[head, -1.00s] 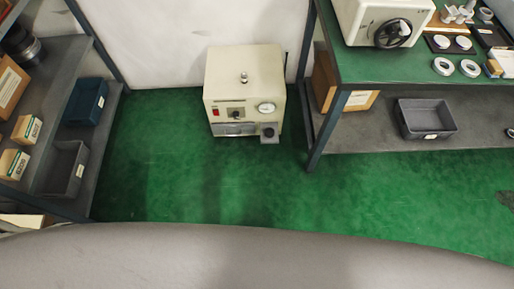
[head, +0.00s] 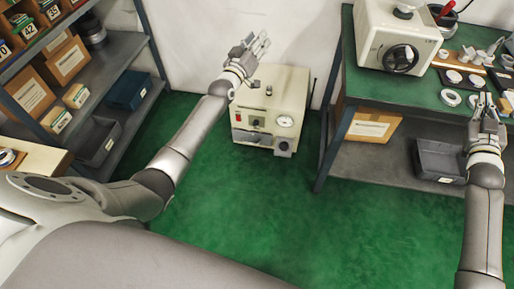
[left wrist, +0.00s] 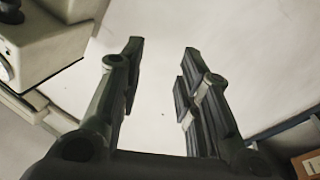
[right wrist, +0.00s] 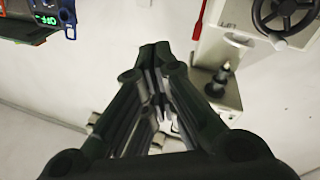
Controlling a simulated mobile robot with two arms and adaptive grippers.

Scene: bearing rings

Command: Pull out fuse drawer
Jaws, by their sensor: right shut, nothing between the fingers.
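A cream box (head: 293,98) stands on the green floor against the wall, with a red switch, a dark knob and a round gauge on its front. Low on that front are a grey panel (head: 252,138) and a small grey block with a dark round part (head: 284,146). I cannot tell which of them is the fuse drawer. My left gripper (head: 258,43) is raised above the box's upper left side, apart from the front. It is open and empty in the left wrist view (left wrist: 160,65). My right gripper (head: 487,102) is shut and empty at the bench; it also shows in the right wrist view (right wrist: 155,48).
The green-topped bench (head: 400,98) at right carries a cream machine with a black handwheel (head: 402,59) and white rings. A cardboard box (head: 370,126) and a grey bin (head: 437,161) sit on its lower shelf. Shelving (head: 130,80) stands left. The floor before the cream box is clear.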

